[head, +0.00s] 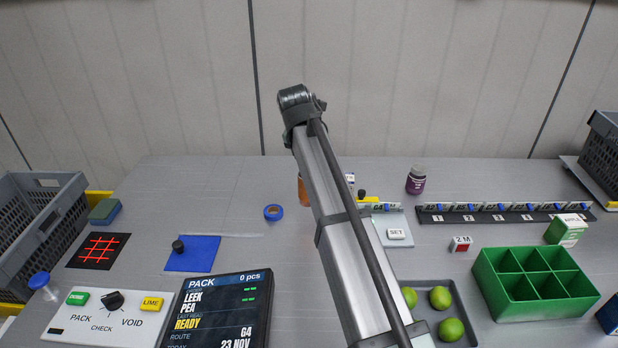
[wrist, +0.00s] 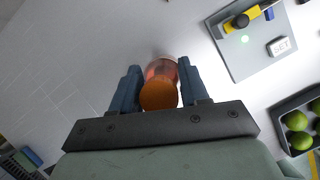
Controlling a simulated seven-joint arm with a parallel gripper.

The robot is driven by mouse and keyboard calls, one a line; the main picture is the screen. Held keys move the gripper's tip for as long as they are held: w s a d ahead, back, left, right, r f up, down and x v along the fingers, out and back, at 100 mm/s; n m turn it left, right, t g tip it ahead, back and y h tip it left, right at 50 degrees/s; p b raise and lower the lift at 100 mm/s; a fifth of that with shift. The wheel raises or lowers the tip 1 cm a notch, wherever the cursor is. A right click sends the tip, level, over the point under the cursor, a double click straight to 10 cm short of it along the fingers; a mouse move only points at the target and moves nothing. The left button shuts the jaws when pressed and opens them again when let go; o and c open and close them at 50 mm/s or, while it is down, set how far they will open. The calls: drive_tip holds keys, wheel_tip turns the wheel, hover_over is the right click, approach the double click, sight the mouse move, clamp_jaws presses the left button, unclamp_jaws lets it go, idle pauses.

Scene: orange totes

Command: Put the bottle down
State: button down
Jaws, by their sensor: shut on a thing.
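In the wrist view, a bottle with an orange cap (wrist: 158,95) and a reddish, see-through body stands between the fingers of my gripper (wrist: 160,68). The fingers are shut on its two sides. In the head view, a sliver of the orange bottle (head: 303,190) shows beside my arm, over the middle of the grey table (head: 225,215). My arm hides most of it and the gripper there. I cannot tell whether the bottle's base touches the table.
A blue tape roll (head: 273,212) lies left of the bottle. A switch panel marked SET (head: 396,234) is to its right. A purple bottle (head: 416,180) stands farther right. A tray of limes (head: 463,310) is nearer.

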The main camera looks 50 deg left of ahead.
drive_tip(key=shift+f, duration=2.5)
drive_tip(key=c, duration=0.6)
unclamp_jaws()
drive_tip(key=shift+f, duration=0.1)
drive_tip(key=shift+o, duration=0.2)
drive_tip(key=v, duration=1.2)
drive_tip(key=shift+s, duration=0.1)
